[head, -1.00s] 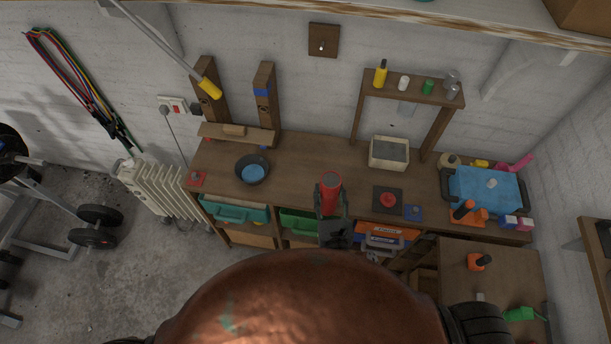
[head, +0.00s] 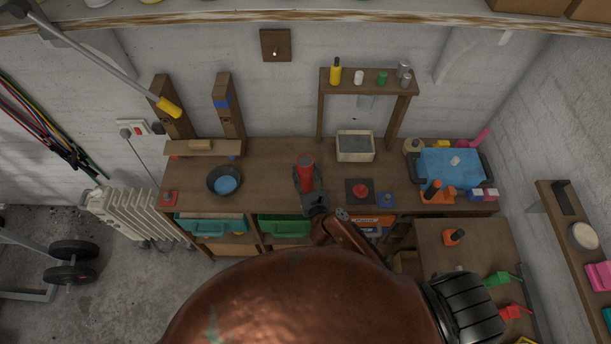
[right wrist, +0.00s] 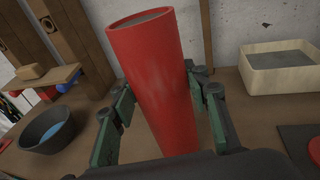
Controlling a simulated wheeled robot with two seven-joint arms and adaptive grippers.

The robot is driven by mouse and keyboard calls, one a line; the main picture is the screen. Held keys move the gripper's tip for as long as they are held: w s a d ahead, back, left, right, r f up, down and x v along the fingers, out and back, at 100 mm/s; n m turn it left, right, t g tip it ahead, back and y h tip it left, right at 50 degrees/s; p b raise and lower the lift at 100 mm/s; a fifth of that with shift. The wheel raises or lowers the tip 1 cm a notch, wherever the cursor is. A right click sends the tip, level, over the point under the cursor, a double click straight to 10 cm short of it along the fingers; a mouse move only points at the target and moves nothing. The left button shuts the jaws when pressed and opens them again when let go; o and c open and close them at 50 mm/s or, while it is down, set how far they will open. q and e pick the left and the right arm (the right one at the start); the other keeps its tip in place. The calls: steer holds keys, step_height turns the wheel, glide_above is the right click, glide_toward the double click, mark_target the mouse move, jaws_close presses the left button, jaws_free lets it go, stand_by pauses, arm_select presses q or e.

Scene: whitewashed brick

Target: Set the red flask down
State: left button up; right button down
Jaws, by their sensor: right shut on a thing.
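The red flask (head: 306,171) is a tall red cylinder with a grey top. My right gripper (head: 309,184) is shut around it near the front edge of the wooden workbench (head: 280,170). In the right wrist view the flask (right wrist: 158,80) stands between the two dark green fingers of the gripper (right wrist: 160,118), tilted slightly in the picture. Its base is hidden behind the gripper body, so I cannot tell whether it touches the bench. My left gripper is not in view.
A dark bowl with blue inside (head: 224,181) is to the left. A cream box (head: 355,146) stands behind. Bench between bowl and flask is clear.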

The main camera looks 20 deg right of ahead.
mark_target(307, 182)
step_height(307, 182, down, 2)
steer(key=shift+w+f, duration=0.15)
steer(key=shift+f, duration=0.45)
steer(key=shift+f, duration=0.15)
steer(key=c, duration=1.1)
jaws_free()
